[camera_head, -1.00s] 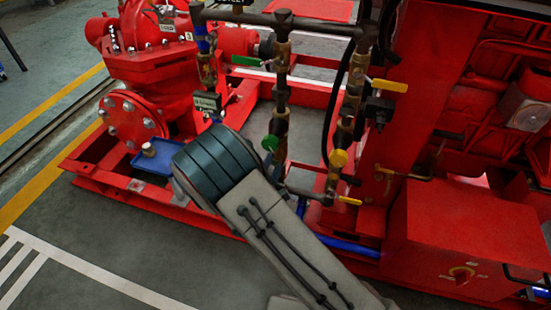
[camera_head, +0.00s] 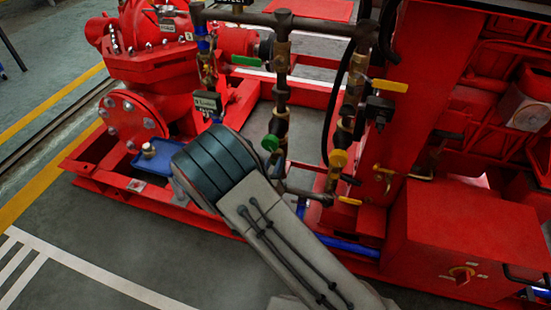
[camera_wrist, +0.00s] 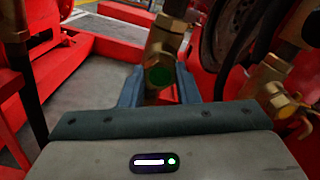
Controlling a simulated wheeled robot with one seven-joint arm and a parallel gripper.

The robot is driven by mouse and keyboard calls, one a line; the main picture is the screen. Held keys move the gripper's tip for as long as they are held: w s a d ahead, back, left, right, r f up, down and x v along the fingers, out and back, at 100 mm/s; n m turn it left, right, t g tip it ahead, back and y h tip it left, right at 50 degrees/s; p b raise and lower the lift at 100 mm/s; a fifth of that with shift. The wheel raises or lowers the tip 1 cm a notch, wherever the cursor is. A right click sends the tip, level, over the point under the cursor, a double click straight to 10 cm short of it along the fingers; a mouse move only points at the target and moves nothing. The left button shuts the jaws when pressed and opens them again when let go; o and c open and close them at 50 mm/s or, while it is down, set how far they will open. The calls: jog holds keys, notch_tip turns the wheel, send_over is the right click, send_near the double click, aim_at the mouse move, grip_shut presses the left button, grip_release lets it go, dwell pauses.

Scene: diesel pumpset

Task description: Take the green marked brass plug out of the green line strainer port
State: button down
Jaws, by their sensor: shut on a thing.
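The contact itself is partly hidden, and I cannot tell how deep the plug sits in the port. In the head view a green disc (camera_head: 270,143) shows on the left vertical brass line (camera_head: 279,105).
A parallel line with a yellow disc (camera_head: 338,158) and yellow lever (camera_head: 388,85) stands close to the right. Its brass fitting (camera_wrist: 272,95) is near my gripper in the wrist view. A blue tray (camera_head: 153,160) sits on the red base frame (camera_head: 200,215), left of my arm.

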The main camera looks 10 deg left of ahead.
jog(key=shift+n, duration=0.8)
jog(key=n, duration=2.4)
jog(key=c, duration=1.2)
grip_release()
